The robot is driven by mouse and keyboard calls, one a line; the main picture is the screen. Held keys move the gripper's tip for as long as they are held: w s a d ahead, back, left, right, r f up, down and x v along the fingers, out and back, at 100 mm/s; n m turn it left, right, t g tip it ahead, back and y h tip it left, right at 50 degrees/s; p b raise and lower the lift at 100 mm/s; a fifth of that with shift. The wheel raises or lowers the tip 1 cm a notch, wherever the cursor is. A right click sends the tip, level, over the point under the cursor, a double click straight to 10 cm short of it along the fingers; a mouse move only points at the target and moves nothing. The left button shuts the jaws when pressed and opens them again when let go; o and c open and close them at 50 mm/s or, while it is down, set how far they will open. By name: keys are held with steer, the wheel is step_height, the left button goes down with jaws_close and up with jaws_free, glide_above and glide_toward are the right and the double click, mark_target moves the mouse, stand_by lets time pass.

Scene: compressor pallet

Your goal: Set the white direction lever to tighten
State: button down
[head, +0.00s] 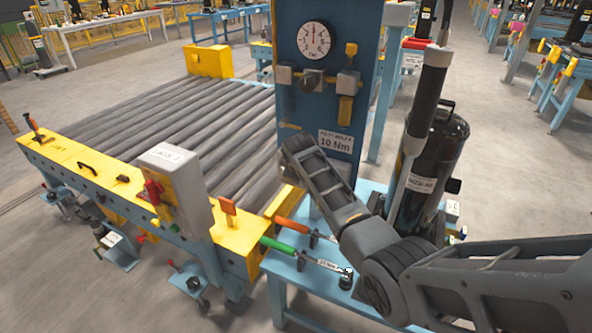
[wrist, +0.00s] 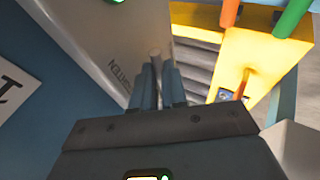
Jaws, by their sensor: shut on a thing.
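In the wrist view, my gripper (wrist: 159,74) has its two blue-grey fingers closed on a pale, short rod, the white direction lever (wrist: 154,52). Only the lever's end shows above the fingertips; the rest is hidden between them. Beside it, to the left, is a pale grey surface (wrist: 105,40) with dark lettering that ends in "TEN", partly covered by the fingers. Which way the lever points against its markings cannot be told. In the head view my arm reaches up to the lower part of the blue panel (head: 350,70); the fingers and the lever cannot be made out there.
The panel carries a round gauge (head: 314,40) and a "10 Nm" plate (head: 336,142). An orange-handled tool (head: 292,225) and a green-handled tool (head: 277,245) lie below. A roller conveyor (head: 190,125) is at left, with a white box (head: 172,185) at its front. A black cylinder (head: 440,165) stands close right.

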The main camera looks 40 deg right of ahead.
stand_by(0.5)
steer(key=c, duration=1.4)
jaws_free()
steer(key=shift+c, duration=0.2)
steer(key=shift+r, duration=0.15)
steer(key=v, duration=0.7)
steer(key=shift+a+r+p, duration=0.2)
steer(key=shift+p, duration=0.2)
steer(key=shift+s, duration=0.1)
